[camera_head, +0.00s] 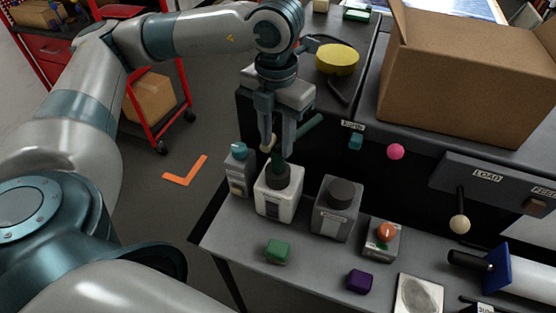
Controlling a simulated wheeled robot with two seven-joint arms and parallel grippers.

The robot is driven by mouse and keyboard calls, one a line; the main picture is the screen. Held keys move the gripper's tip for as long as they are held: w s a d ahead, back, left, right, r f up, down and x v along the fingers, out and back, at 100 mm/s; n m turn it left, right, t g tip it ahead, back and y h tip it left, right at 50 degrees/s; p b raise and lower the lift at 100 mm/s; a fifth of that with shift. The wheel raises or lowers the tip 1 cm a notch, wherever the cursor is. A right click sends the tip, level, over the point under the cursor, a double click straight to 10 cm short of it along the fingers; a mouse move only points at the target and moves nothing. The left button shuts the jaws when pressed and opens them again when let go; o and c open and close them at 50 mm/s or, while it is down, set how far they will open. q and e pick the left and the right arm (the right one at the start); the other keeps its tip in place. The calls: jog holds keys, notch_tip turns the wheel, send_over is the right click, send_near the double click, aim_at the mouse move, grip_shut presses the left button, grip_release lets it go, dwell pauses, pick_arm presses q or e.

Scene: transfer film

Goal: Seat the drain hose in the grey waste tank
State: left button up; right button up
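My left gripper (277,147) points down above a white tank (268,202) with a dark round top. A dark green hose piece (278,163) stands between its fingers, its lower end at or just above that top. I cannot tell whether the fingers grip it or whether it is seated. Another dark green length (311,127) slants up to the right behind the fingers. The grey tank (334,217), with a dark round cap (340,191), stands just right of the white tank. My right gripper is out of view.
Green (277,250) and purple (360,281) blocks and an orange button box (383,241) lie in front. A cardboard box (460,85) is on the machine. Some shelf in front is bare.

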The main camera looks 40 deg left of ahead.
aim_at(278, 149)
pick_arm(q)
jog(key=shift+w+f+p, duration=0.1)
jog(key=shift+f+p, duration=0.5)
jog(key=shift+f, duration=1.1)
jog(key=shift+c, duration=0.6)
grip_shut()
